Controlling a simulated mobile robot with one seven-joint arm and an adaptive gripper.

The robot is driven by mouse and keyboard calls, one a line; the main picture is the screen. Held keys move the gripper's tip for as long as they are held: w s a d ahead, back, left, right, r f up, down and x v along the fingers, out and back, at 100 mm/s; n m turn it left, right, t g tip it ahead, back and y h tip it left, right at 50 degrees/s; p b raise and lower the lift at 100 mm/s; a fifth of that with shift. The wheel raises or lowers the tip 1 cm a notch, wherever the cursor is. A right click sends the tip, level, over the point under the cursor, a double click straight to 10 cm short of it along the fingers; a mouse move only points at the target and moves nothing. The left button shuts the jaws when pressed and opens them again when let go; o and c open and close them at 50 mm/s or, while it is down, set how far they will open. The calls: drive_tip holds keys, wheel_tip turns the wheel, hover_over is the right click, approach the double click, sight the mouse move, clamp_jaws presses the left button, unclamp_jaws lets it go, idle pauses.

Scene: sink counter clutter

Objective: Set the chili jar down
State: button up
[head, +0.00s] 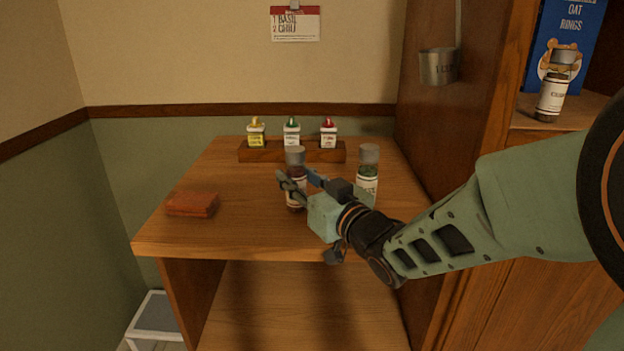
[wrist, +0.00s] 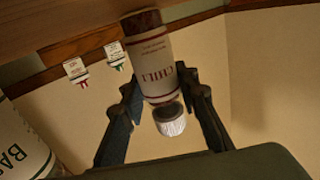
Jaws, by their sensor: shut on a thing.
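The chili jar (head: 296,187) is a clear spice jar with a grey lid, a white label and dark red contents. It stands about upright over the middle of the wooden counter. My gripper (head: 297,179) is shut around its body from the front right. In the wrist view, the chili jar (wrist: 152,60) appears upside down between the two fingers, its CHILI label showing. Its base is close to the wood; I cannot tell whether it touches. The basil jar (head: 367,183), with green contents, stands to the right, and its label also shows in the wrist view (wrist: 22,143).
A wooden rack (head: 274,155) with yellow-, green- and red-topped bottles stands behind. A reddish-brown block (head: 192,204) lies at left. A tall wooden cabinet side (head: 450,130) bounds the right. The counter between block and chili jar is clear. A wall card (head: 295,24) lists basil, then chili.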

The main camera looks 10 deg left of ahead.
drive_tip(key=shift+r, duration=0.1)
drive_tip(key=shift+d, duration=0.1)
drive_tip(key=shift+f, duration=0.2)
drive_tip(key=o, duration=1.2)
drive_tip(key=shift+o, duration=0.2)
drive_tip(key=shift+r, duration=0.2)
drive_tip(key=shift+s+d+f, duration=0.1)
